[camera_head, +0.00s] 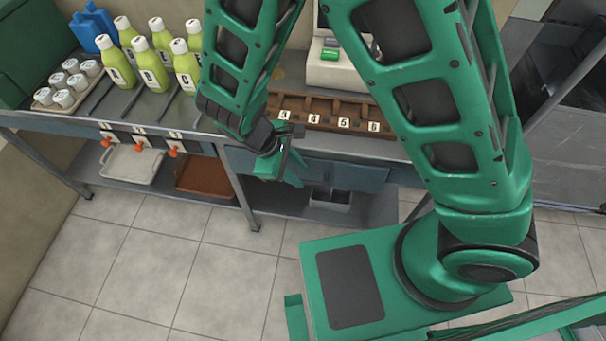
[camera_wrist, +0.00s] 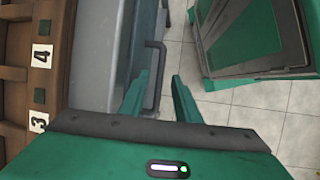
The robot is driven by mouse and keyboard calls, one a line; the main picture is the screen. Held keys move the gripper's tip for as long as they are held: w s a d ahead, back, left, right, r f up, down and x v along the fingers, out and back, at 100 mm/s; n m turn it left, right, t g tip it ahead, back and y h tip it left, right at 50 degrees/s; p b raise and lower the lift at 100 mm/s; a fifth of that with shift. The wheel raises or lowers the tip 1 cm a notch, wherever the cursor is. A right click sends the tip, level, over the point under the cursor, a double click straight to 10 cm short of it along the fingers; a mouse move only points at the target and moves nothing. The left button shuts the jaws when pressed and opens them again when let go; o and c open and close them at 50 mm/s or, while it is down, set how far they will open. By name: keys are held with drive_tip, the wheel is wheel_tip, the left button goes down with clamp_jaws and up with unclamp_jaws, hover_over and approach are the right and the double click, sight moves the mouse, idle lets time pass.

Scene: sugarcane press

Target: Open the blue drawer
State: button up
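The blue drawer (camera_head: 352,175) sits under the counter in the head view and looks closed. In the wrist view its blue-grey front (camera_wrist: 128,60) runs along the left of my fingers. A dark bar handle (camera_wrist: 161,62) stands out from this front. My gripper (camera_head: 285,172) is at the drawer's left part in the head view. In the wrist view my gripper (camera_wrist: 160,75) is open, with the handle showing between its two green fingers. I cannot tell whether either finger touches the handle. In the head view the gripper hides the handle.
A wooden rack (camera_head: 330,112) with numbered slots stands on the counter above the drawer. Green bottles (camera_head: 150,65) and a tray of cups (camera_head: 68,88) stand to the left. A lower shelf holds a brown tray (camera_head: 205,177) and a grey bin (camera_head: 330,200). The tiled floor (camera_head: 150,260) in front is clear.

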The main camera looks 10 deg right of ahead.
sight(306, 181)
drive_tip(key=shift+x, duration=1.65)
